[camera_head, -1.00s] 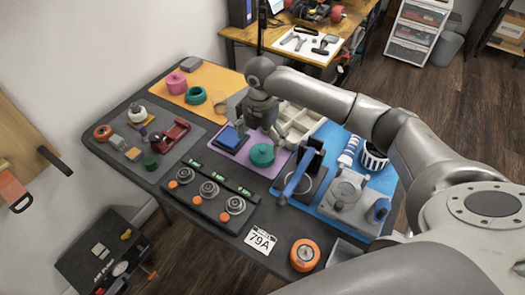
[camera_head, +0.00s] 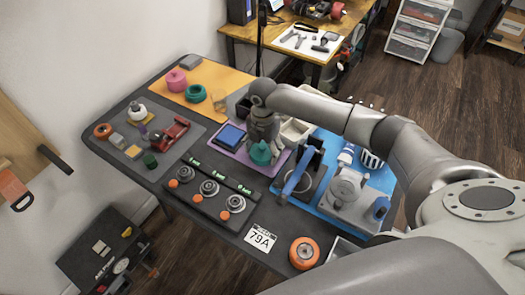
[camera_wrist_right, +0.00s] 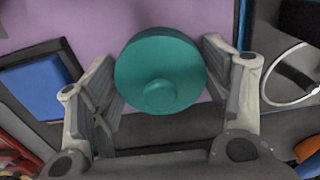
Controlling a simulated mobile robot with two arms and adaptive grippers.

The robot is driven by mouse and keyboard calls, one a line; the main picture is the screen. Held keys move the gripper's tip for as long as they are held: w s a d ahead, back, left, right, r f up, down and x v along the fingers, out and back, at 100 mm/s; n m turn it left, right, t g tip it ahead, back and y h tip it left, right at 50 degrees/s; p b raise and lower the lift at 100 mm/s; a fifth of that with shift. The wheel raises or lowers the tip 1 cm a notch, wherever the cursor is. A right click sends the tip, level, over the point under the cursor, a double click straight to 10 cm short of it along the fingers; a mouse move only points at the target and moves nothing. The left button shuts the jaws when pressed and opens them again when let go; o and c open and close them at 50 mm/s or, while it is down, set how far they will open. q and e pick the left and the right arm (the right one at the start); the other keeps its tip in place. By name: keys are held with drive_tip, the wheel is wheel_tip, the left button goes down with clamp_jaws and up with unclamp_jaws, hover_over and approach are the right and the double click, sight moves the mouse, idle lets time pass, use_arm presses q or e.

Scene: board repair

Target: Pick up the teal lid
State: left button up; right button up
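The teal lid (camera_head: 261,155) lies on the purple mat (camera_head: 240,153) in the middle of the workbench. In the right wrist view, the teal lid (camera_wrist_right: 160,62) is a round disc with a small round knob. My right gripper (camera_head: 262,146) is down over the lid. In the right wrist view, the right gripper (camera_wrist_right: 162,88) has one finger on each side of the lid. The fingers are spread, with narrow gaps to the lid's edges. The gripper partly hides the lid in the head view. My left gripper is not in view.
A blue square piece (camera_head: 230,135) lies left of the lid on the purple mat. A blue-handled clamp-like tool (camera_head: 296,172) stands close to the right. A black strip with several dials (camera_head: 209,188) lies in front. A pale tray (camera_head: 294,130) is behind.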

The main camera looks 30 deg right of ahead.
drive_tip(key=shift+c, duration=1.4)
drive_tip(key=shift+r, duration=0.15)
